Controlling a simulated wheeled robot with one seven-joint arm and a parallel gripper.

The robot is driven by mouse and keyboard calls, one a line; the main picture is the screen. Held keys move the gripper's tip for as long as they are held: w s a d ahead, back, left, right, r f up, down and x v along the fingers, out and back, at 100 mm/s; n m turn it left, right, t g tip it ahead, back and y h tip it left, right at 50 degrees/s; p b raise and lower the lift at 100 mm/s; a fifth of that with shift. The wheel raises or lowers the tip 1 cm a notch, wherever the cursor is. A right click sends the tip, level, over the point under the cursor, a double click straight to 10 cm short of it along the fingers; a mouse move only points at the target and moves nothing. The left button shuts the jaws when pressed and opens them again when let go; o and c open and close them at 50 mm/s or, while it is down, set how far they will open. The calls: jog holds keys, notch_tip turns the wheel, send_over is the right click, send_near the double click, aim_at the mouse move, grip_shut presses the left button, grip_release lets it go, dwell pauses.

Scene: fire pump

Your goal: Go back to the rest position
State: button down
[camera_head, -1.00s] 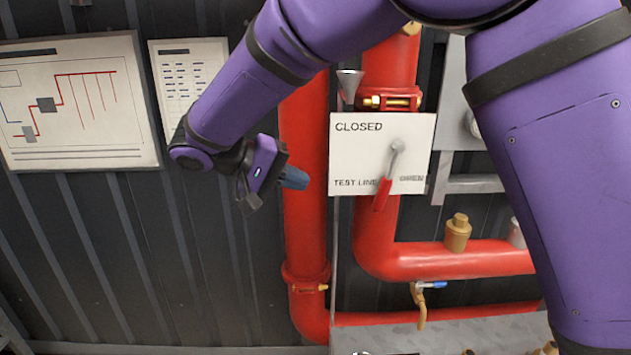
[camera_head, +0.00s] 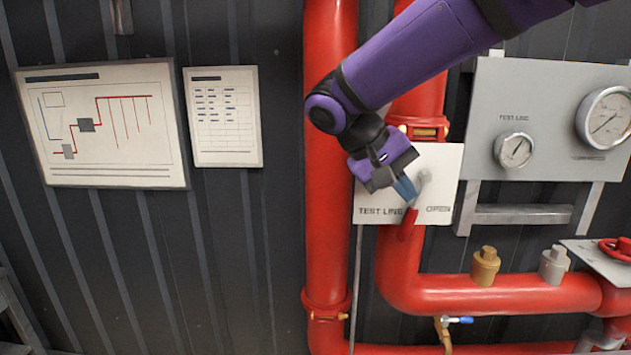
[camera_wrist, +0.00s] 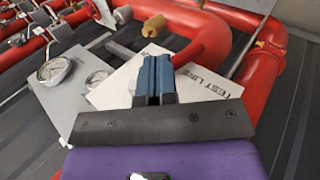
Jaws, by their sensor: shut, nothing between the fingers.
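My gripper (camera_head: 405,189) is in front of the white test line plate (camera_head: 447,165) in the head view, with its blue fingers pointing down and to the right. In the wrist view its two blue fingers (camera_wrist: 154,78) are pressed together with nothing between them. The red-handled test line lever (camera_head: 408,225) is partly hidden behind the fingers; its handle points down and slightly left. I cannot tell from the head view how much space lies between the fingertips and the lever. My purple arm comes in from the upper right.
Red pipes (camera_head: 330,150) run vertically and along the lower right. A grey gauge panel (camera_head: 545,90) with two gauges is on the right, above brass (camera_head: 486,267) and grey (camera_head: 553,264) fittings. A diagram board (camera_head: 105,125) and a chart (camera_head: 222,117) hang on the dark wall at left.

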jog(key=s+d+t+y, duration=0.5)
jog(key=s+d+y, duration=0.3)
jog(key=s+d, duration=1)
jog(key=w+a+r+n+g+h, duration=0.2)
jog(key=w+a+n+g+h, duration=0.1)
jog(key=w+a, duration=1.8)
send_over(398, 239)
jog(key=s+a, duration=0.3)
jog(key=a, duration=0.1)
notch_tip(398, 239, down, 10)
jog(key=shift+w+d+f, duration=0.2)
jog(key=shift+w+d, duration=0.35)
jog(key=shift+d, duration=0.2)
jog(key=shift+w+d+f, duration=0.2)
jog(key=shift+w+d, duration=0.3)
jog(key=shift+d, duration=0.25)
